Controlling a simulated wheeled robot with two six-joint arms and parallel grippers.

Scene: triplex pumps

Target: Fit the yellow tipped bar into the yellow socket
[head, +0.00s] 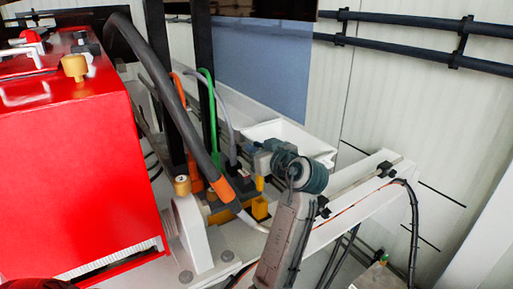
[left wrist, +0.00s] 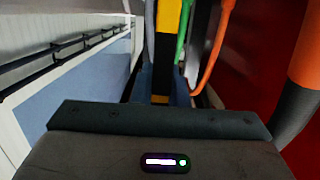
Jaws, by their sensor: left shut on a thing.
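My left gripper (head: 260,165) is at the centre of the head view, above the pump block, shut on the yellow tipped bar. The bar's yellow tip (head: 259,184) shows below the jaws, pointing down. The yellow socket (head: 258,208) lies just below it on the pump; whether tip and socket touch is not clear. In the left wrist view, a yellow and black upright piece (left wrist: 168,35), which looks like the bar, runs up the middle between the blue-grey fingers. The gripper's dark palm edge (left wrist: 160,119) fills the front. My right gripper is not seen.
A red machine (head: 65,165) stands at the left. A thick black hose with an orange end (head: 222,188) runs down beside the socket. Orange and green hoses (head: 209,105) stand close behind. A white beam (head: 370,192) with a cable lies at the right.

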